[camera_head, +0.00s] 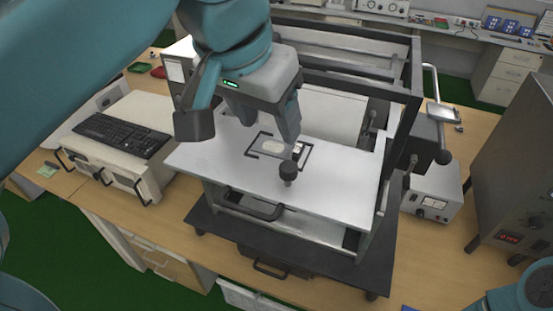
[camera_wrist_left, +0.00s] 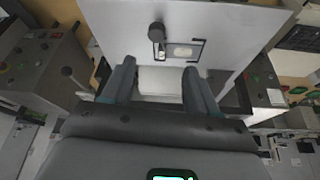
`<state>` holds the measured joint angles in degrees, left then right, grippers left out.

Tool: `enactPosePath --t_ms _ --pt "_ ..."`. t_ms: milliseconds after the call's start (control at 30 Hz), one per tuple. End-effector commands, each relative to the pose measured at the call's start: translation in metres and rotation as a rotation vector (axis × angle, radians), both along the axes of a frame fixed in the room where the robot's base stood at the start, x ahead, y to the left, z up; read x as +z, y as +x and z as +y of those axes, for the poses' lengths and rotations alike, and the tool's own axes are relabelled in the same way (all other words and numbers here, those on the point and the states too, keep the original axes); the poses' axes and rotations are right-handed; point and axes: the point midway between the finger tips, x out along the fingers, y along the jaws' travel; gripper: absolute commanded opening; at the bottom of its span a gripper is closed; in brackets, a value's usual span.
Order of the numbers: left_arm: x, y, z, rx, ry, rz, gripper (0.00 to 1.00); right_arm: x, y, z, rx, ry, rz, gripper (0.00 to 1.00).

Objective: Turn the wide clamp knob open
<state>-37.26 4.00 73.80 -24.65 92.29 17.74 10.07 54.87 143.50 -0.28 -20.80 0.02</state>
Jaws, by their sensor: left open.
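A dark round knob (camera_head: 288,171), which looks like the clamp knob, stands on the white plate (camera_head: 340,185) of the bench fixture, at the near right corner of a black rectangular frame (camera_head: 305,154). In the left wrist view the knob (camera_wrist_left: 156,32) is beyond my fingertips, left of the frame (camera_wrist_left: 198,45). My left gripper (camera_head: 243,128) is above the plate, to the upper left of the knob, with its fingers wide apart. In the wrist view nothing is between the fingers of the left gripper (camera_wrist_left: 160,72). My right gripper is out of view.
A dark upright frame (camera_head: 408,110) rises behind and right of the plate. A lever with a ball end (camera_head: 443,157) and a small meter box (camera_head: 432,192) stand on the right. A keyboard (camera_head: 122,134) lies on a beige instrument at left. A large grey cabinet (camera_head: 515,165) stands far right.

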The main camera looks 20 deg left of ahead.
Motion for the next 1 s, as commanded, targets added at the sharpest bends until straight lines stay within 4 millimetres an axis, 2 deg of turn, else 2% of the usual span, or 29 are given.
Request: enactPosePath --t_ms 33,200,400,500,700,933,967,1000 --pt "-0.015 0.004 -0.001 0.0 0.002 0.006 0.59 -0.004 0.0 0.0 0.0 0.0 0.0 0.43" --pt "-0.052 0.019 -0.005 0.0 0.002 0.007 0.59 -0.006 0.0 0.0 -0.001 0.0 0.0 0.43" --pt "-0.089 0.033 -0.007 0.002 0.001 0.004 0.59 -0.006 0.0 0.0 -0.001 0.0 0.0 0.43" --pt "-0.101 0.038 -0.007 0.004 0.001 0.003 0.59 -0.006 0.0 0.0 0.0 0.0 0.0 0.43" --pt "-0.112 0.042 -0.006 0.003 0.0 0.0 0.59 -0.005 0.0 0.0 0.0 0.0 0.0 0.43" --pt "-0.113 0.042 -0.006 0.003 0.0 0.0 0.59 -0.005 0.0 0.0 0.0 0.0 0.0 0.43" --pt "-0.113 0.042 -0.006 0.003 0.0 0.0 0.52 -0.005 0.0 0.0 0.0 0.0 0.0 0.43" --pt "-0.113 0.042 -0.006 0.003 0.0 0.0 0.39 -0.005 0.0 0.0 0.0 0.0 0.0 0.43"
